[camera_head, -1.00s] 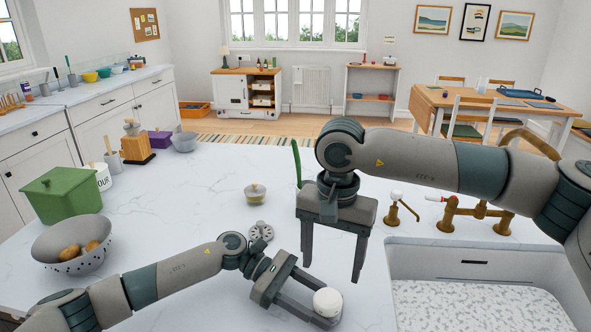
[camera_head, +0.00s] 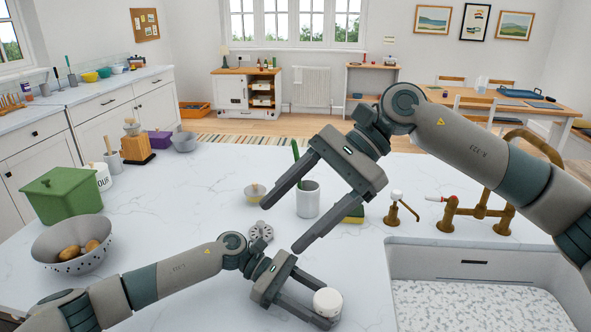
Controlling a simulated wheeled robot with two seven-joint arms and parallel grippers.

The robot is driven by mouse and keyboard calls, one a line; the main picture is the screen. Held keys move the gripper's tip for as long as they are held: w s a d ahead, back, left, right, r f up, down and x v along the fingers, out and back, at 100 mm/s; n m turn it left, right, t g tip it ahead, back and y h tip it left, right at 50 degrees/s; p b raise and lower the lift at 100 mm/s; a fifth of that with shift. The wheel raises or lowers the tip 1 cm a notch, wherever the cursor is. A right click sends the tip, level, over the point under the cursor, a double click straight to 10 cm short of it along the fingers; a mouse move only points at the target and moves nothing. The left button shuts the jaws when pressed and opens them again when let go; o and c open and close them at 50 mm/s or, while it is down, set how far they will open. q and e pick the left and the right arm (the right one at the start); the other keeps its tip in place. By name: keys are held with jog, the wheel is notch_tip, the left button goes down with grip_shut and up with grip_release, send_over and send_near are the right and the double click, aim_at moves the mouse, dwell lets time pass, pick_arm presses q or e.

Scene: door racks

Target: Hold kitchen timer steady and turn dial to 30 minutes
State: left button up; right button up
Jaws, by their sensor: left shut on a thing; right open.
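The kitchen timer (camera_head: 328,301) is a small white round object near the counter's front edge, left of the sink. My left gripper (camera_head: 327,306) reaches it from the left and is shut on it, with a finger on either side. The dial's markings are too small to read. My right gripper (camera_head: 280,240) is open and empty, its fingers pointing down and left over the counter, behind and left of the timer and apart from it.
A white cup (camera_head: 308,199), a lidded jar (camera_head: 254,193) and a yellow-green sponge (camera_head: 354,214) stand behind. The sink (camera_head: 480,255) is at right; a colander (camera_head: 62,250) is at left.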

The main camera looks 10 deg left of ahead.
notch_tip(320, 180, up, 7)
jog(key=w+m+y, duration=0.1)
jog(key=m+y, duration=0.1)
jog(key=y, duration=0.1)
jog(key=shift+w+d+m+g+y, duration=0.2)
jog(key=shift+m+g+y, duration=0.1)
jog(key=shift+y, duration=0.1)
jog(key=n+t+h, duration=0.6)
jog(key=h, duration=0.7)
send_over(328, 296)
notch_tip(328, 296, down, 17)
jog(key=shift+d+f, duration=0.1)
jog(key=shift+f, duration=0.1)
notch_tip(328, 296, down, 12)
jog(key=shift+r, duration=0.1)
